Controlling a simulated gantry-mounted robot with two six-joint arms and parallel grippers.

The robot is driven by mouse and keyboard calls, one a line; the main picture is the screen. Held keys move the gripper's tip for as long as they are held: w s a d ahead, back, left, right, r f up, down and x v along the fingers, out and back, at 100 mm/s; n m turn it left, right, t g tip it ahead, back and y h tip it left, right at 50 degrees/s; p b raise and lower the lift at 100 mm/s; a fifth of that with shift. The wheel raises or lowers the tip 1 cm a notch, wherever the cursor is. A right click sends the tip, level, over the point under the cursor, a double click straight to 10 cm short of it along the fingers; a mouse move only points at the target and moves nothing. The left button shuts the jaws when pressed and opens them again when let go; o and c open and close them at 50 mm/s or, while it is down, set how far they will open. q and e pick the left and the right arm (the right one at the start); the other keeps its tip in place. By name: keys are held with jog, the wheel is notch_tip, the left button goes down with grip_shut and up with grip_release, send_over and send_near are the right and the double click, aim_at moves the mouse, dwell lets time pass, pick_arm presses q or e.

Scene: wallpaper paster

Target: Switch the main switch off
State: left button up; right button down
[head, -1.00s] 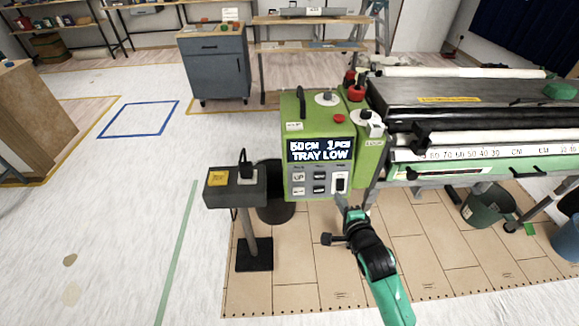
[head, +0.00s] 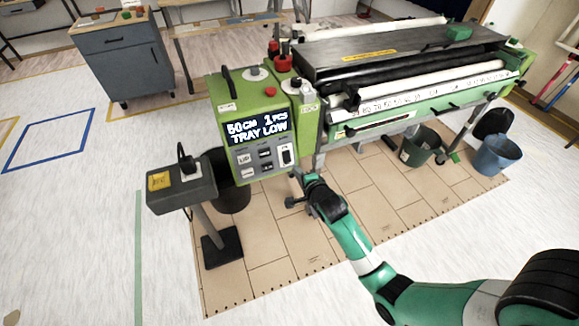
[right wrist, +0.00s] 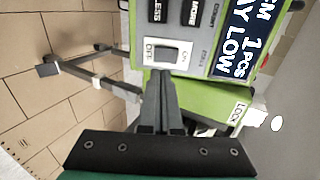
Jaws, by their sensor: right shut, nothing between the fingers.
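In the right wrist view the rocker (right wrist: 166,53) sits between the OFF and ON labels; I cannot tell which side is pressed. The display (head: 257,127) is lit and reads "50CM 1PCS TRAY LOW". My right gripper (head: 297,174) is shut and empty, just below the switch. Its fingertips (right wrist: 160,74) point at the panel close to the rocker; contact is unclear. My left gripper is out of view.
Other panel buttons (head: 265,153) sit left of the switch. A grey post box (head: 181,187) with a plug stands left of the machine. The long roller table (head: 400,50) extends right. A green bucket (head: 420,146) and a blue bucket (head: 494,154) stand near it.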

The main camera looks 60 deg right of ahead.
aim_at(287, 160)
jog(key=b+x, duration=0.3)
jog(key=x, duration=0.4)
jog(key=shift+f, duration=0.15)
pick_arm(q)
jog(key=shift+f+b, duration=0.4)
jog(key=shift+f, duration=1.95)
pick_arm(e)
jog(key=shift+w+d+f, duration=0.15)
jog(key=shift+w+d, duration=0.3)
jog(key=shift+w, duration=0.1)
